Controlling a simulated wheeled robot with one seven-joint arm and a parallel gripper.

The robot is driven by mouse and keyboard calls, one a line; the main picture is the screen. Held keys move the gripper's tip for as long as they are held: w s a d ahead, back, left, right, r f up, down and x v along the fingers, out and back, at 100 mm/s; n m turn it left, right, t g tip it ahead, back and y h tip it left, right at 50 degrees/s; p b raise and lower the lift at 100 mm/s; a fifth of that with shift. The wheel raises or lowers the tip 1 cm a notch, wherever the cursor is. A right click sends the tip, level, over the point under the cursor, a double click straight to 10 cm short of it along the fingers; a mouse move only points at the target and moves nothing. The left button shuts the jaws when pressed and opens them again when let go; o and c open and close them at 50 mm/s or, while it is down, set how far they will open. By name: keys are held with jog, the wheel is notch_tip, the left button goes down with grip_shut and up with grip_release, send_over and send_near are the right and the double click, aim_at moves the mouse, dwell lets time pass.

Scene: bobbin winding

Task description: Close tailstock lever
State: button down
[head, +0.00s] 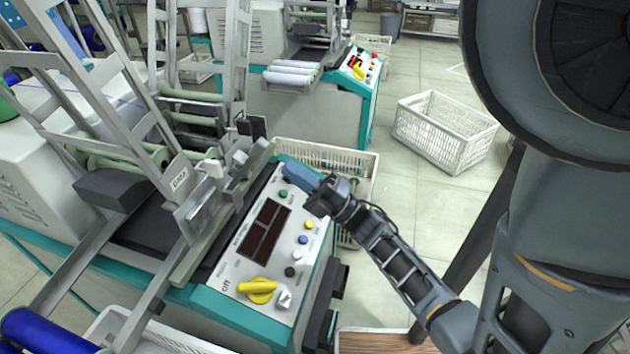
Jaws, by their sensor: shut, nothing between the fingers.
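My gripper (298,177) is in the head view, above the upper end of the winding machine's control panel (226,287). Its blue-grey fingers are shut with nothing between them and point left toward the metal tailstock assembly (205,200). A gap shows between the fingertips and the assembly. The assembly has silver plates, a small white knob and a dark block at its upper end. Which of its parts is the tailstock lever, and how it stands, I cannot tell clearly.
The panel carries coloured buttons, dark displays and a yellow rotary switch (258,290). A white crate (330,154) stands just behind the panel, and another crate (443,130) is on the floor at right. Metal frame arms (100,65) rise at left. A second machine (310,105) stands behind.

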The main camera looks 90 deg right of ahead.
jog(key=shift+p+x, duration=0.55)
jog(key=shift+x, duration=1.65)
jog(key=shift+r, duration=0.1)
